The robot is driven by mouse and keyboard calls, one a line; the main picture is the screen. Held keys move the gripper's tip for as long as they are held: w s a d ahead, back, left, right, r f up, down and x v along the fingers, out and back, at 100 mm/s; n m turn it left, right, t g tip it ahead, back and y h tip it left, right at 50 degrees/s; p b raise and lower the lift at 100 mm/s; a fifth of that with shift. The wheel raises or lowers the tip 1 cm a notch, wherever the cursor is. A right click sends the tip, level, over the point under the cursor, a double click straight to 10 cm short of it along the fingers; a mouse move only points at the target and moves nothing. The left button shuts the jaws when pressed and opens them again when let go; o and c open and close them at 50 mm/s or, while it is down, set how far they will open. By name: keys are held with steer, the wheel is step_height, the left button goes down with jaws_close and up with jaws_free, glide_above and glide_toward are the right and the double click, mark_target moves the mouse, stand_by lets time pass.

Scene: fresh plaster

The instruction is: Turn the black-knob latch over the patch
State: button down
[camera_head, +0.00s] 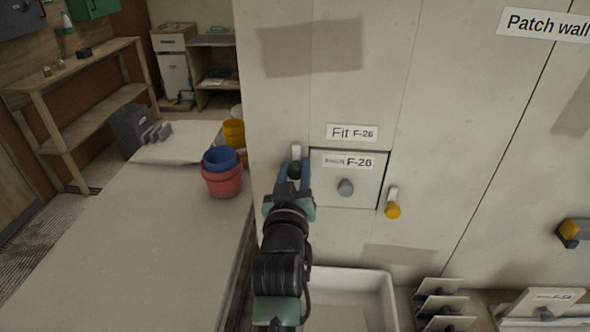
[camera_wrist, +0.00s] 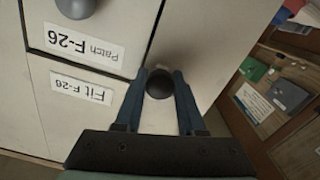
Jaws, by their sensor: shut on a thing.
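The black-knob latch (camera_head: 296,152) is at the left edge of the square patch (camera_head: 365,190) labelled F-26. The blue fingers of my gripper are shut on the black knob (camera_wrist: 159,84), one finger on each side, as the wrist view shows. The patch sits in the wall under a "Fit F-26" label (camera_head: 352,132) and has a grey round knob (camera_head: 345,187). The lever looks near upright, beside the patch; my gripper hides its lower part.
A yellow-knob latch (camera_head: 392,207) hangs at the patch's right edge, its lever upright. A white bin (camera_head: 375,282) stands below. Left are a bench (camera_head: 140,250) with a red bucket (camera_head: 222,182) and a blue bucket (camera_head: 220,158). Spare panels (camera_head: 445,305) stand low at right.

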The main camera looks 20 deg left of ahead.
steer(key=shift+m, duration=0.3)
steer(key=m+b, duration=0.1)
steer(key=m, duration=0.3)
steer(key=shift+f+b, duration=0.1)
steer(key=shift+b, duration=0.3)
steer(key=m+b, duration=0.1)
steer(key=m, duration=0.3)
steer(key=shift+m, duration=0.4)
steer(key=m, duration=0.4)
steer(key=shift+m+b, duration=0.3)
steer(key=shift+b, duration=0.1)
steer(key=shift+m, duration=1.9)
steer(key=c, duration=0.5)
jaws_free()
